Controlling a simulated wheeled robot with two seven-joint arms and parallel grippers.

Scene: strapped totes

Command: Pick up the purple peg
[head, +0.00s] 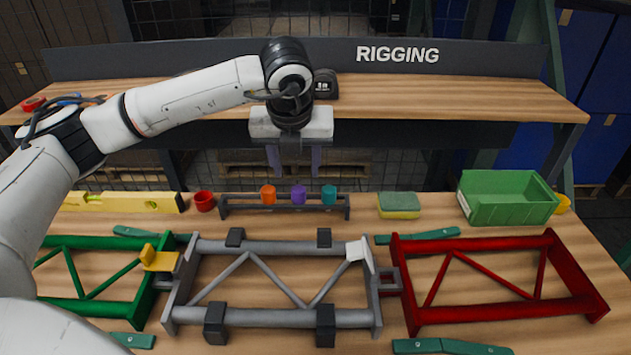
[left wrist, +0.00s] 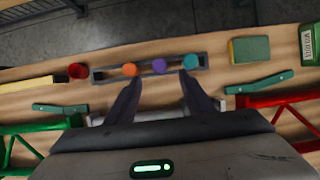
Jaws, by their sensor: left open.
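The purple peg (head: 299,194) stands in the middle of a dark rack (head: 284,208), between an orange peg (head: 268,194) and a teal peg (head: 329,195). My left gripper (head: 294,172) is open and empty, pointing down above the rack, with a finger on either side of the purple peg in the picture. In the left wrist view the purple peg (left wrist: 159,66) shows beyond and between the two spread fingertips (left wrist: 160,80), not touched by them. My right gripper is not in view.
A red cup (head: 204,201) and yellow level (head: 125,202) lie left of the rack. A sponge (head: 399,205) and green bin (head: 508,198) are right. Green, grey and red frames (head: 270,318) fill the front. A shelf marked RIGGING (head: 430,92) stands behind.

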